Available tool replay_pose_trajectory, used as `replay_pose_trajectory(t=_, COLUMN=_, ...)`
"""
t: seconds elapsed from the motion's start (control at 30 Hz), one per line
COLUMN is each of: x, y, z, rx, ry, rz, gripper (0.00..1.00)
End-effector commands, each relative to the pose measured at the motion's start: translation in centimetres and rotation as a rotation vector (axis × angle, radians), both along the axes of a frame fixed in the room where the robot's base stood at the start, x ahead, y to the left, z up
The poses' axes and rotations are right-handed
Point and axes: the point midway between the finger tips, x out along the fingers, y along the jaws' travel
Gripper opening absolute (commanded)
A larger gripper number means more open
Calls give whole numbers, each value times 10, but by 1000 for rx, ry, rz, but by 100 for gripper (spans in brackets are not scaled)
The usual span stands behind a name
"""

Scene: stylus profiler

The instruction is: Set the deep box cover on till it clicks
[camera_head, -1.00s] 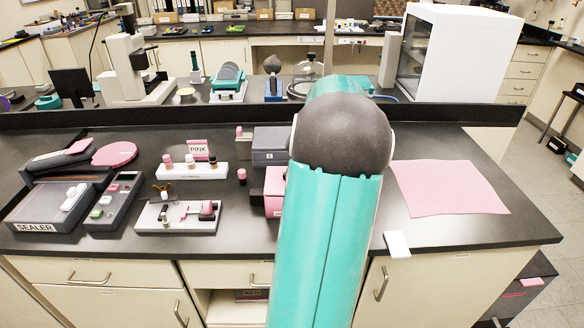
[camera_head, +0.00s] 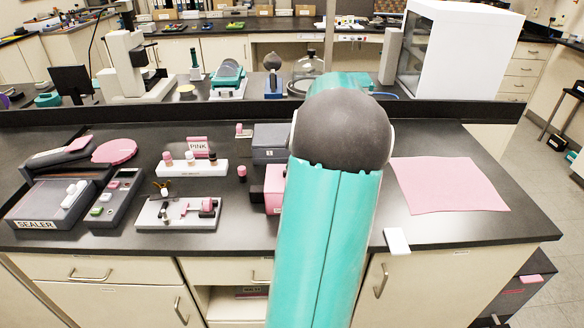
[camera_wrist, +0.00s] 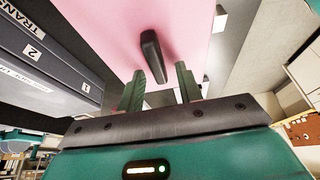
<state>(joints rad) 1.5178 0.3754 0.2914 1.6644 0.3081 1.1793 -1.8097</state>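In the wrist view a broad pink panel (camera_wrist: 105,28) fills the upper middle, with a dark bar handle (camera_wrist: 152,55) standing out from it. I cannot tell for sure whether this panel is the deep box cover. My gripper (camera_wrist: 164,85) is open, its two teal fingers apart with no object between their tips. The handle is just beyond them, roughly in line with the gap. In the head view a pink box (camera_head: 274,188) stands partly hidden behind my arm, in front of a grey box (camera_head: 268,150). My gripper is hidden in the head view.
The grey drawer unit (camera_wrist: 45,65) with number labels is close on the left in the wrist view. A white rack (camera_head: 190,170), small fixture plate (camera_head: 165,212) and sealer (camera_head: 45,205) lie left on the bench. A pink mat (camera_head: 450,186) lies bare on the right.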

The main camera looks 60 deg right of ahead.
Motion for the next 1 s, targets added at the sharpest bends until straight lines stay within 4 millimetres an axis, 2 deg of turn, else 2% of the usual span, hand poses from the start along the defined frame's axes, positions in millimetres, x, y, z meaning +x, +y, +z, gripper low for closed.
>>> replay_pose_trajectory(t=0.27, x=0, y=0, z=6, rx=-2, ry=0, rz=0, gripper=35)
replay_pose_trajectory(t=1.0, x=0, y=0, z=69, rx=-1, ry=-1, rz=1, gripper=35)
